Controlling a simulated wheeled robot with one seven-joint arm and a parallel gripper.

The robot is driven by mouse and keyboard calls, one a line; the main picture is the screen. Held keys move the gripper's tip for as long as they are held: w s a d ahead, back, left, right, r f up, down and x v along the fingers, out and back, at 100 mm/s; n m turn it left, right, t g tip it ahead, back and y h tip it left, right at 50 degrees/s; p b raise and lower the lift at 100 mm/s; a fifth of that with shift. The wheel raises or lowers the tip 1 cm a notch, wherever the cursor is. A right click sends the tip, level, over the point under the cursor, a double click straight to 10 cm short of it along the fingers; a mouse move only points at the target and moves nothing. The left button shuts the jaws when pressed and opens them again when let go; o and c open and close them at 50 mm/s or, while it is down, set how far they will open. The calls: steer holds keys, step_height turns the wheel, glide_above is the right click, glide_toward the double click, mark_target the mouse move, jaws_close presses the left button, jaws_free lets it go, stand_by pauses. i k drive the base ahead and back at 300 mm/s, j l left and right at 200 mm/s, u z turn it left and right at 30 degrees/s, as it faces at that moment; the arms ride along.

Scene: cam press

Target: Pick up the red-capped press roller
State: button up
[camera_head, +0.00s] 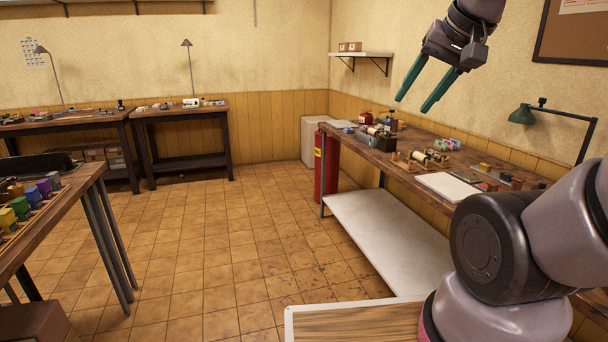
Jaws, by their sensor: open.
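My gripper (414,103) hangs in the air at the upper right, its two green fingers apart, pointing down and left, with nothing between them. In the picture it is above the right workbench (458,205), clear of everything on it. I cannot clearly make out the red-capped press roller. A small red item (366,118) is near the far end of that bench, too small to identify. Just in front of it is a dark device with a pale cylinder (375,131). A brass-coloured stand (408,164) with roller-like parts sits nearer the middle.
A red extinguisher (327,165) stands by the bench's far end. The left table (60,212) holds several coloured blocks. The tiled floor (225,235) between is open.

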mark_target(370, 130)
steer(key=i+z, duration=0.2)
steer(key=i, duration=0.2)
steer(key=i+j+z, duration=0.2)
steer(key=i, duration=0.2)
steer(key=i+j+z, duration=0.2)
steer(key=i, duration=0.2)
steer(key=i+j+z, duration=0.15)
steer(key=i+j, duration=0.45)
steer(key=i+j+z, duration=0.15)
steer(key=i+j, duration=0.6)
steer(key=i+j+z, duration=0.2)
steer(key=i+j, duration=0.5)
